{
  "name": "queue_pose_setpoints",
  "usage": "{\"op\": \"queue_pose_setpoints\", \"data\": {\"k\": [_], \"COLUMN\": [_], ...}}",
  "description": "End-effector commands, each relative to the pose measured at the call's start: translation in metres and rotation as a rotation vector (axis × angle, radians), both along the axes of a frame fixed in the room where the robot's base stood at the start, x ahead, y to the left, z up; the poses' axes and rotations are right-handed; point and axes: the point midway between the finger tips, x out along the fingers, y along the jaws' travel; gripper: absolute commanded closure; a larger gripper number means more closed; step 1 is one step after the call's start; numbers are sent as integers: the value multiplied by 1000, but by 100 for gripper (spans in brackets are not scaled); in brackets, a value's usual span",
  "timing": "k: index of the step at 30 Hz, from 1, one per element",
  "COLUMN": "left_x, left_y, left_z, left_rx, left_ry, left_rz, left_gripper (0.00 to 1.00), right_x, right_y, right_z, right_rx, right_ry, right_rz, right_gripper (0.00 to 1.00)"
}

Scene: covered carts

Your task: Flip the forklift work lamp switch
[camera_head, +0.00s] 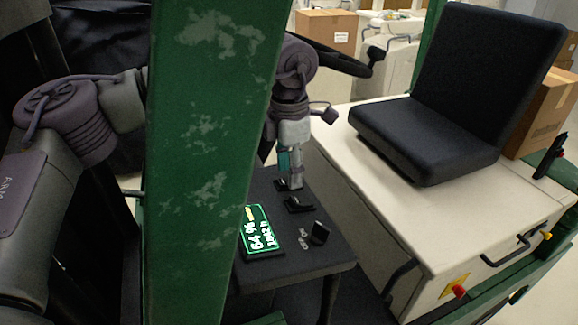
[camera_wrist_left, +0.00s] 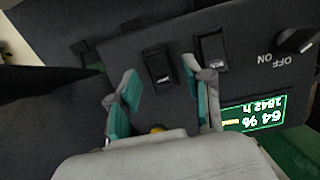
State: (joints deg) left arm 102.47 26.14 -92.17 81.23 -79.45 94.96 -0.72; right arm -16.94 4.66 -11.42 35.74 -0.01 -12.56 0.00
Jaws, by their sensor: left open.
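The dark dash panel (camera_head: 272,203) carries two black rocker switches, and no label shows which is the work lamp's. The farther rocker (camera_head: 284,185) is right by my left gripper (camera_head: 291,172); the nearer rocker (camera_head: 299,204) lies closer to the camera. In the left wrist view my left gripper (camera_wrist_left: 160,76) is open and empty. Its teal-padded fingers appear on either side of one rocker (camera_wrist_left: 160,67), and the right finger is near the other rocker (camera_wrist_left: 213,50). Contact cannot be told. My right gripper is out of view.
A green post (camera_head: 205,160) stands in front of the arm and hides part of it. A lit display (camera_head: 258,230) and an ON/OFF knob (camera_head: 319,233) share the panel. A black seat (camera_head: 455,95) on a white housing (camera_head: 370,160) and a steering wheel (camera_head: 340,62) are close by.

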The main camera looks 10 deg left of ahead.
Motion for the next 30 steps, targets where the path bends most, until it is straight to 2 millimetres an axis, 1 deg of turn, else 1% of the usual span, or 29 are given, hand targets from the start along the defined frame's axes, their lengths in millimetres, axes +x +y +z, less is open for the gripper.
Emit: {"op": "queue_pose_setpoints", "data": {"k": [4,12,17,21,26,30], "left_x": [0,0,0,0,0,2], "left_y": [0,0,0,0,0,-4], "left_z": [-8,-10,-9,-9,-8,-6], "left_rx": [0,0,-1,0,9,88], "left_ry": [1,0,1,0,7,59], "left_rz": [0,0,1,1,0,0], "left_gripper": [50,50,77,100,100,100], "right_x": [-1,-4,-6,-7,-7,-7], "right_y": [0,0,0,0,1,2], "right_z": [3,2,2,2,4,15], "right_rx": [0,0,0,0,1,3], "right_ry": [1,5,9,10,10,11], "right_rz": [0,0,0,1,0,0], "right_gripper": [60,60,60,60,60,60]}}
